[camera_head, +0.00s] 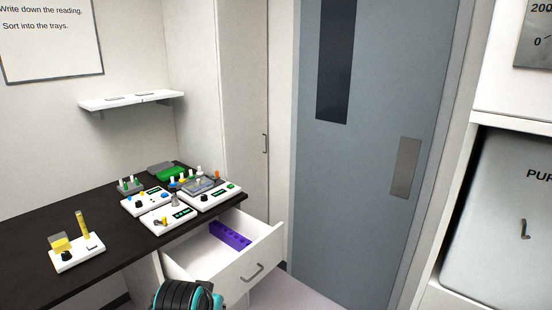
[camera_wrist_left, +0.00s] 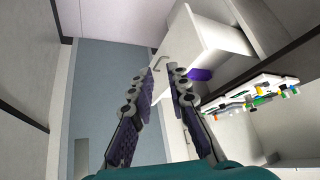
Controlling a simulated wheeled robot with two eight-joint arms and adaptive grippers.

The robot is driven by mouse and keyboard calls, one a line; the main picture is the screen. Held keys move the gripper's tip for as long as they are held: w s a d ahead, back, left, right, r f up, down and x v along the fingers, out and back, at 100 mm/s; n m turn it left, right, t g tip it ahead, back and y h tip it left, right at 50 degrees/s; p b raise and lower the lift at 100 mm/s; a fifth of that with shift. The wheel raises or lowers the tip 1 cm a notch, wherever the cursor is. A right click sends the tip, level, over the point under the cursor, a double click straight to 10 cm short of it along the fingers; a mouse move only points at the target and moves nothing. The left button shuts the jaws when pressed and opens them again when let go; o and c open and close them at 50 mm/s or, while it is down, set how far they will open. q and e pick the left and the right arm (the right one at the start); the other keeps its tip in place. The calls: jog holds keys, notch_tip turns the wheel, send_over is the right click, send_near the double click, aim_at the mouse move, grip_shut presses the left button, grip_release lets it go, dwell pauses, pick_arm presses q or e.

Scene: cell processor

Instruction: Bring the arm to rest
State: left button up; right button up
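My left gripper (camera_wrist_left: 161,74) shows in the left wrist view with its two fingers apart and nothing between them. Beyond its fingertips is the pulled-out white drawer (camera_wrist_left: 215,45) with its handle. In the head view a teal and black part of my arm (camera_head: 187,295) shows at the bottom edge, in front of the drawer (camera_head: 258,258). The fingers are not clear there. My right gripper is in neither view.
A purple block with holes (camera_head: 230,236) lies in the open drawer. Several white devices (camera_head: 168,217) and trays stand on the dark counter (camera_head: 50,215). A wall shelf (camera_head: 130,101) hangs above. A grey door (camera_head: 350,160) stands to the right.

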pick_arm(q)
jog(key=s+a+f+n, duration=0.1)
jog(key=s+f, duration=0.5)
jog(key=s, duration=0.6)
jog(key=shift+s+a+n+b, duration=0.2)
jog(key=shift+a+n+b, duration=0.15)
jog(key=shift+a, duration=0.5)
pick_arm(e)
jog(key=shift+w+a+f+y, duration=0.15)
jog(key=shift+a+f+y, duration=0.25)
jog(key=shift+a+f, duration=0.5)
pick_arm(q)
jog(key=shift+a, duration=0.1)
